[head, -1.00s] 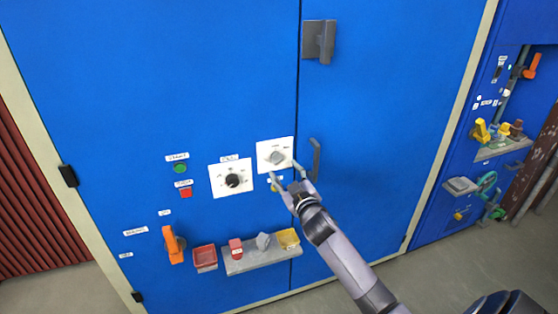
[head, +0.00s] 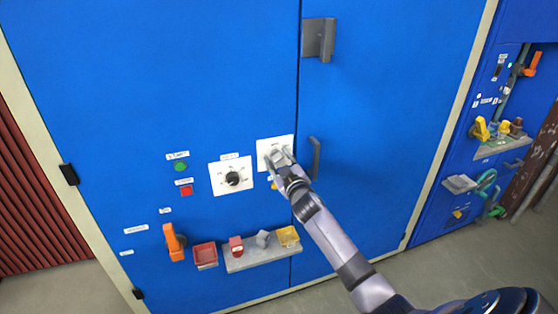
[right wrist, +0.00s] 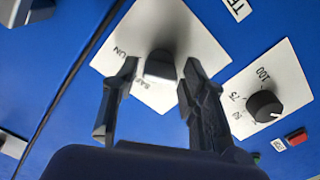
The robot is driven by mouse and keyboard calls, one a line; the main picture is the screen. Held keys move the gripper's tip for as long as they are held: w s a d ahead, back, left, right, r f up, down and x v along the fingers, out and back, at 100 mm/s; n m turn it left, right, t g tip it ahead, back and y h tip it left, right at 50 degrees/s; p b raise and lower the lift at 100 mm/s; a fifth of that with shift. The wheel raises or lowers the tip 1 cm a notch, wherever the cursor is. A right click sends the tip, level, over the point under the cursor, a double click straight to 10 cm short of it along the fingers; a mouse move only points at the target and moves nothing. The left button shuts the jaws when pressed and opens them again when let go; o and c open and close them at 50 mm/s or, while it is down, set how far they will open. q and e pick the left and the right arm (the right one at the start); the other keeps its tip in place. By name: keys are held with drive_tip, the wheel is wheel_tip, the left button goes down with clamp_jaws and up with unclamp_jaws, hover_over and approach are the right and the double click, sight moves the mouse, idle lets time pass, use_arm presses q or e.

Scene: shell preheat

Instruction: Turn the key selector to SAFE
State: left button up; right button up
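In the head view the plate (head: 268,145) shows, but my right gripper (head: 279,156) covers the knob. In the right wrist view my right gripper (right wrist: 160,68) is open, with one fingertip on each side of the knob and narrow gaps left. I cannot tell how deep the tips reach around it. My left gripper is not in view.
A black dial (head: 232,179) on its own white plate sits left of the selector, with green (head: 181,167) and red (head: 187,190) buttons beyond. A door handle (head: 315,158) stands close on the right. A shelf (head: 250,260) with small items juts out below.

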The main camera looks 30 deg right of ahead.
clamp_jaws()
drive_tip(key=shift+n, duration=0.4)
drive_tip(key=n, duration=0.5)
drive_tip(key=shift+f+n, duration=0.1)
drive_tip(key=shift+n, duration=0.3)
drive_tip(key=n, duration=0.5)
drive_tip(key=shift+a+f, duration=0.1)
drive_tip(key=shift+n, duration=0.3)
drive_tip(key=shift+o, duration=1.5)
unclamp_jaws()
